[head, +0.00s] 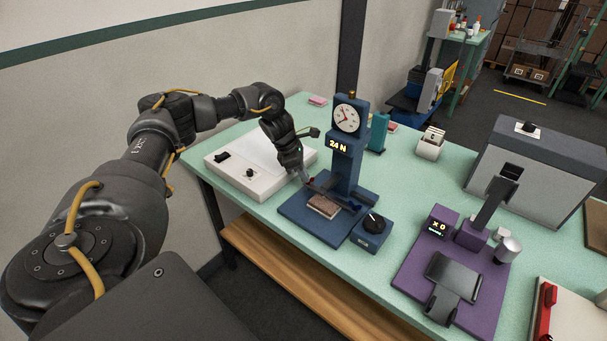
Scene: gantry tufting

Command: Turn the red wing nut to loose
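I cannot make out a red wing nut anywhere in the head view. My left gripper (305,179) points down beside the blue test stand (346,170), just left of its column and above its base. The stand carries a round dial gauge (347,118), a lit display reading "24 N", and a brownish block (323,207) on its base. The fingertips are small and partly merge with the stand, so I cannot tell whether they are open or shut. My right gripper is not in view.
A white device (228,165) with knobs lies left of the stand. A dark knob box (372,231) sits at its right front. A purple device (410,262) and a grey box (535,175) stand further right. A cream unit with a red part (547,298) is at lower right. Green tabletop is bare between them.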

